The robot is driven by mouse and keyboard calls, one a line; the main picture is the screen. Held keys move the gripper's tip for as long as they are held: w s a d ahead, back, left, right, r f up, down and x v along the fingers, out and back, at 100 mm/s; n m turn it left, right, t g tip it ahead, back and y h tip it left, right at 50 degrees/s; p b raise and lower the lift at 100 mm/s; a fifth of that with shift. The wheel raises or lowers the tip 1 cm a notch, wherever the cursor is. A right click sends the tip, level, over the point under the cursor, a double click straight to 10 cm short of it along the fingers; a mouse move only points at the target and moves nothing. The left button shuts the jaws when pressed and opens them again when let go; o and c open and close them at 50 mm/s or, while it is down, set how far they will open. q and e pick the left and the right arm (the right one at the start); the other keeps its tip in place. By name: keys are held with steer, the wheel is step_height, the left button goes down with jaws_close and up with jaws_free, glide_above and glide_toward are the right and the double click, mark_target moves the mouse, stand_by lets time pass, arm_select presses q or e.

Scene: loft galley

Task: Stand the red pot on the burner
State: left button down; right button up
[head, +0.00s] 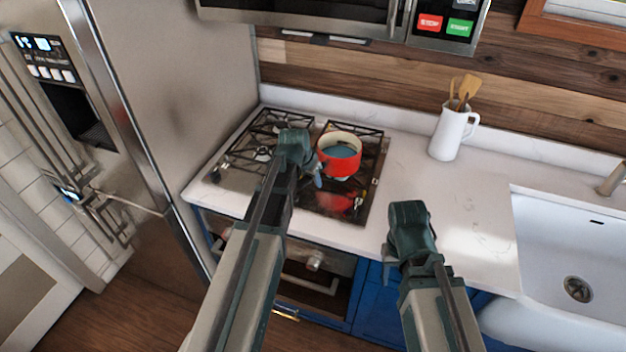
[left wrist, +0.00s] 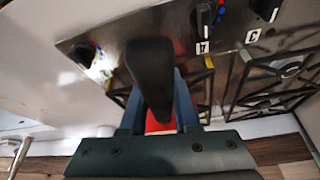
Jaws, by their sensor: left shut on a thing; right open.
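The red pot (head: 330,163), with a cream rim and blue-grey inside, is upright over the right half of the gas cooktop (head: 312,202). A red reflection shows on the cooktop in front of it; I cannot tell whether its base touches the grate. My left gripper (head: 317,172) is shut on the pot at its left side. Burner grates (head: 262,135) on the left half are empty. My right gripper (head: 400,252) is open and empty, by the counter's front edge.
A steel fridge (head: 195,80) stands left of the cooktop and a microwave (head: 310,12) hangs above. A white pitcher with wooden utensils (head: 447,133) stands at the back. A white sink (head: 560,235) is at right. The counter (head: 465,195) between is clear.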

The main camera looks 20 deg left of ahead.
arm_select(q)
steer(key=shift+f+b, duration=0.4)
stand_by(0.4)
steer(key=shift+r, duration=0.1)
steer(key=c, duration=0.6)
jaws_free()
steer(key=shift+o, duration=0.2)
steer(key=p+v, duration=1.3)
steer(key=v, duration=0.1)
steer(key=shift+d, duration=0.1)
